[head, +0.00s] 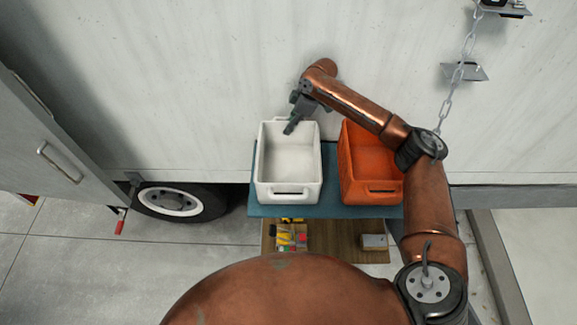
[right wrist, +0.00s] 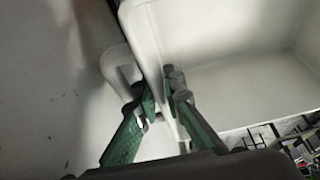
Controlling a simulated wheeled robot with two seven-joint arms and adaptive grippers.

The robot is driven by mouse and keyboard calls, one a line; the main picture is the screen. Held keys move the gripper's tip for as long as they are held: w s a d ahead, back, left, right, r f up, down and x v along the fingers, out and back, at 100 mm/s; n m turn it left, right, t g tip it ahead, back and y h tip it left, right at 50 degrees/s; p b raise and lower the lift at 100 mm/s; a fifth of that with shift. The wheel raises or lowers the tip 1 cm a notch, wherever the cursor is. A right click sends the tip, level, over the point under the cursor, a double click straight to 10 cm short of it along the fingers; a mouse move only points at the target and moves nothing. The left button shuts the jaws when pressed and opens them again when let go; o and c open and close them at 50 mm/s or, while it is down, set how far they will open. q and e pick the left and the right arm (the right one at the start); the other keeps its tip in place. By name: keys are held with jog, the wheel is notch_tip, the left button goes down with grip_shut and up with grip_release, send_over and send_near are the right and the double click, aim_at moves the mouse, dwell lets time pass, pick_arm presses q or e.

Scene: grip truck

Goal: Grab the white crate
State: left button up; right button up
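The white crate (head: 289,190) stands upright and looks empty on a blue shelf beside the truck's side wall. My right gripper (head: 290,126) reaches over its far rim, with one dark green finger showing inside the crate. In the right wrist view the fingers (right wrist: 161,96) lie on either side of the white crate's wall (right wrist: 153,50), close against it beside the handle opening. The gripper looks shut on this wall; the exact contact is partly hidden. My left gripper is in neither view.
An orange crate (head: 374,190) stands just right of the white crate, below my right arm. The blue shelf (head: 330,209) has a lower wooden board (head: 335,242) with small items. A chain (head: 446,105) hangs at the right, and a wheel (head: 178,203) is at the left.

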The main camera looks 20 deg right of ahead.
jog(key=shift+f, duration=0.15)
jog(key=shift+c, duration=0.2)
grip_shut()
dwell(0.6)
dwell(0.3)
